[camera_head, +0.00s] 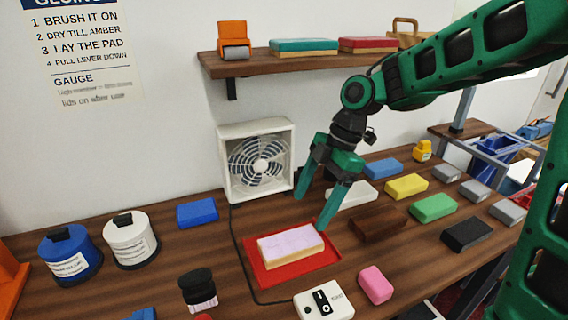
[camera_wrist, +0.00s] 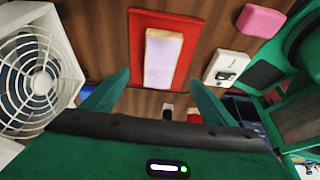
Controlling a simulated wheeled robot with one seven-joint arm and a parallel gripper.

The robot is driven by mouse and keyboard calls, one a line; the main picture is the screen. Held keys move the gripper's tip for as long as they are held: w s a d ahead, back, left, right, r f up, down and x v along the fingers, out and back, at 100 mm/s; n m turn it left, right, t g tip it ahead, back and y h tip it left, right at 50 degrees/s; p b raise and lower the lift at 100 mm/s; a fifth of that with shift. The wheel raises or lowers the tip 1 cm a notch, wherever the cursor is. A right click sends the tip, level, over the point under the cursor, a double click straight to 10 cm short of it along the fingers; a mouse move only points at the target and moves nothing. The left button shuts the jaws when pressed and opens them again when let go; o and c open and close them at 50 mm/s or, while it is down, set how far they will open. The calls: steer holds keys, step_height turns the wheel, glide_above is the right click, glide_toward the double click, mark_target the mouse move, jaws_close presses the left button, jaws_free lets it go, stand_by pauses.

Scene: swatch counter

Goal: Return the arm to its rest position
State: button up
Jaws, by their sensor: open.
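My gripper (camera_head: 318,203) hangs from my green arm above the wooden counter, its fingers spread and nothing between them. In the head view it is above and behind a red tray (camera_head: 257,280). On the tray lies a block with a pale lilac top and tan sides (camera_head: 290,244). In the wrist view the open gripper (camera_wrist: 160,88) shows both green fingertips, with the pale block (camera_wrist: 162,58) and the red tray (camera_wrist: 185,30) beyond them. The gripper is apart from the block.
A white box fan (camera_head: 258,160) stands left of my gripper, near the wall. A shelf (camera_head: 300,62) is above. Several coloured blocks, including a brown one (camera_head: 377,225), lie to the right.

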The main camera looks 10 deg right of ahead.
steer(key=s+d+m+t+h, duration=0.1)
steer(key=s+d+m, duration=0.2)
steer(key=d+m, duration=0.4)
steer(key=s+d+m+t+h, duration=0.1)
steer(key=s+d+m, duration=0.4)
steer(key=d, duration=0.4)
steer(key=s+d+f+m+g+h, duration=0.1)
steer(key=s+d+m+h, duration=0.1)
steer(key=s+d+m, duration=1)
steer(key=s+m, duration=0.2)
steer(key=m, duration=0.1)
steer(key=shift+s+f, duration=0.15)
steer(key=shift+d, duration=0.1)
steer(key=shift+w+f, duration=0.25)
steer(key=shift+w, duration=0.4)
